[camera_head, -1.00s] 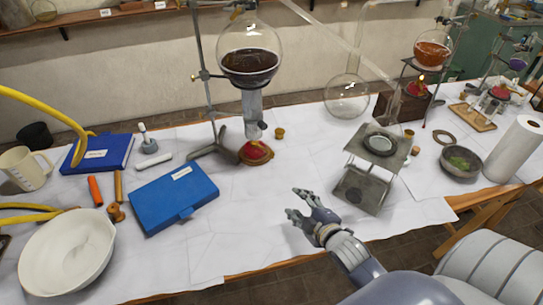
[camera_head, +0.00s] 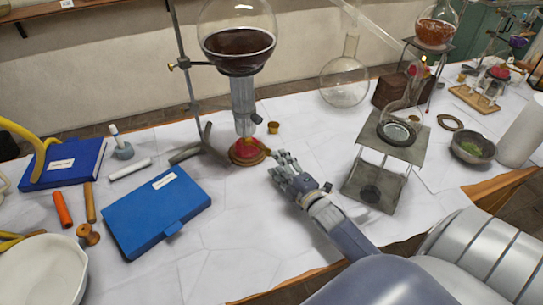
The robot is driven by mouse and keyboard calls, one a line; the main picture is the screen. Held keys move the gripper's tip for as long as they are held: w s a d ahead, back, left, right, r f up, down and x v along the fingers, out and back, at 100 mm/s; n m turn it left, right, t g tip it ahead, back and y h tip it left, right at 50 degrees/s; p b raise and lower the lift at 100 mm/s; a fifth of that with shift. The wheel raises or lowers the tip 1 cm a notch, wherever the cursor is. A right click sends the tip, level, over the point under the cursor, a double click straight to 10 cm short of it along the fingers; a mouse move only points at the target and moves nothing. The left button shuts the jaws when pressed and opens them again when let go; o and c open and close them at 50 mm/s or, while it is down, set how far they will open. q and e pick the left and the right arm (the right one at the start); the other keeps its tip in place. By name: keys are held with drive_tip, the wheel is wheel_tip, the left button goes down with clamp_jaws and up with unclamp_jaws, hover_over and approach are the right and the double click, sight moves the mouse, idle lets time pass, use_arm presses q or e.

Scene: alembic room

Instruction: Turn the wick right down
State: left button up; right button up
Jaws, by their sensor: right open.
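A small red lamp (camera_head: 244,150) with a brass-coloured base stands on the white cloth. A grey, tube-like chimney (camera_head: 243,106) rises above it, under a round flask of dark liquid (camera_head: 238,45). My right gripper (camera_head: 279,164) is open and empty, just right of the lamp, its fingers pointing up and left. A small gap seems to separate the fingertips from the lamp's base. I cannot make out the wick or a wick knob at this size. My left gripper is out of view.
A metal stand (camera_head: 179,65) rises behind the lamp, and a small brass cup (camera_head: 273,127) stands behind it to the right. A blue box (camera_head: 155,212) lies to the left.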

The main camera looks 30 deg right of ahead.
sight(266, 152)
drive_tip(key=w, duration=0.4)
drive_tip(key=shift+w+d+f, duration=0.1)
drive_tip(key=shift+w+f, duration=0.1)
drive_tip(key=shift+w, duration=0.1)
drive_tip(key=c, duration=0.8)
drive_tip(key=shift+c, duration=1.4)
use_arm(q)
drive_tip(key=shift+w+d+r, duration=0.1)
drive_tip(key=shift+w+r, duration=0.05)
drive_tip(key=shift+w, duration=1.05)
